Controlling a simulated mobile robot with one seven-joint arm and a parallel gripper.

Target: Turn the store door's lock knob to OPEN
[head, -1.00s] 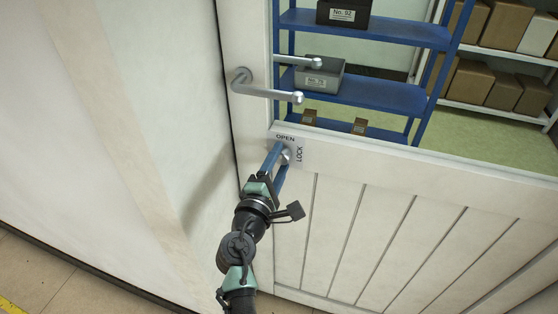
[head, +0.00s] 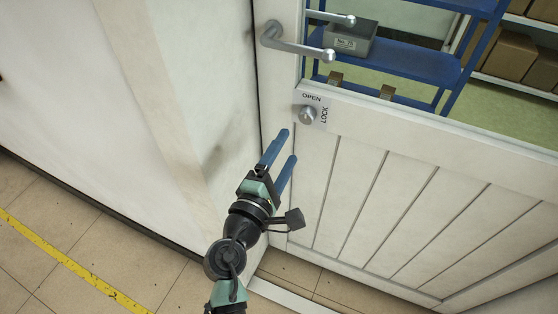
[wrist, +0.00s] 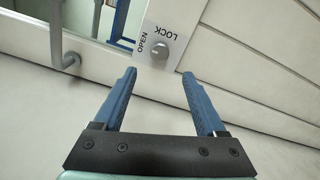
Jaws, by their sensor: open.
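The lock knob (head: 307,115) is a round silver knob on a small light plate (head: 318,99) on the white store door (head: 400,150). The plate reads OPEN above the knob and LOCK to its right. Which word the knob is set to cannot be told. My gripper (head: 287,146) has two blue fingers, spread apart and empty, just below and left of the knob, not touching it. In the wrist view the knob (wrist: 155,52) shows beyond the gap between the fingertips (wrist: 159,75).
A silver lever handle (head: 290,42) sticks out above the knob. Through the door's window a blue shelf (head: 410,75) with a grey box (head: 350,38) shows. A white wall (head: 190,100) stands close on the left. Tiled floor with a yellow line (head: 70,260) lies at lower left.

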